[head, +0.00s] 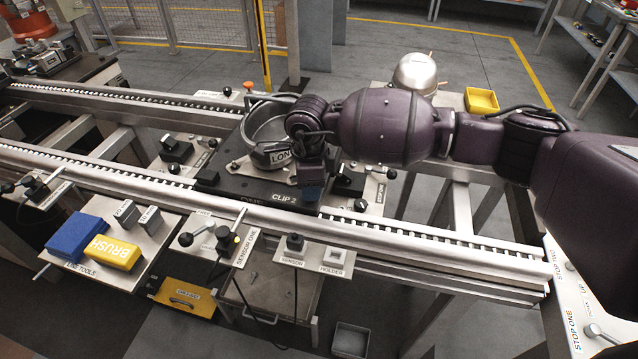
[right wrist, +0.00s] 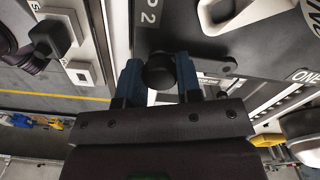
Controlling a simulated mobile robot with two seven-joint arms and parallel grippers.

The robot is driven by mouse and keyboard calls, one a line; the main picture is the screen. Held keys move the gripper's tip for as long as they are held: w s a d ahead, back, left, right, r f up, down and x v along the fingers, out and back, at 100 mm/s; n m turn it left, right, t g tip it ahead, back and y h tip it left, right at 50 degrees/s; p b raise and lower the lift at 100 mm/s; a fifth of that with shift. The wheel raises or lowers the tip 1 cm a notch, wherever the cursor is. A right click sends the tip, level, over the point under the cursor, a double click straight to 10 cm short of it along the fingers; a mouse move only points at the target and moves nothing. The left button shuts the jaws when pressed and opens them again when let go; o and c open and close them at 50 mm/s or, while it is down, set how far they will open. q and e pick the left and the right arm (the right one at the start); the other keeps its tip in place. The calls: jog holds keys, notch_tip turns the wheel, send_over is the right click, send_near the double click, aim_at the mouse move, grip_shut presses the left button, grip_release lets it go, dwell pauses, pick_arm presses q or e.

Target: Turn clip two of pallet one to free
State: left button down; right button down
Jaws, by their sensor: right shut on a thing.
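Pallet one (head: 222,184) is a dark plate on the roller conveyor, marked ONE, with the CLIP 2 label (head: 284,198) on its front right edge. A round metal housing (head: 262,128) sits on it. My right gripper (head: 311,192) points down at the pallet's front right corner, beside that label. In the right wrist view its two blue fingers (right wrist: 158,82) are shut on the black round knob of clip two (right wrist: 158,70), by the label ending in 2. In the head view the gripper hides this knob. My left gripper is not in view.
The conveyor's front rail (head: 400,235) runs close in front of the pallet. Sensor and holder blocks (head: 315,257) stand before it. A yellow brush (head: 112,252) and a blue block (head: 77,236) lie on the line tools plate at left. A yellow tray (head: 481,100) stands behind.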

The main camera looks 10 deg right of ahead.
jog(key=c, duration=0.8)
grip_release()
notch_tip(320, 180, up, 11)
jog(key=shift+f+p, duration=0.1)
jog(key=shift+p, duration=0.45)
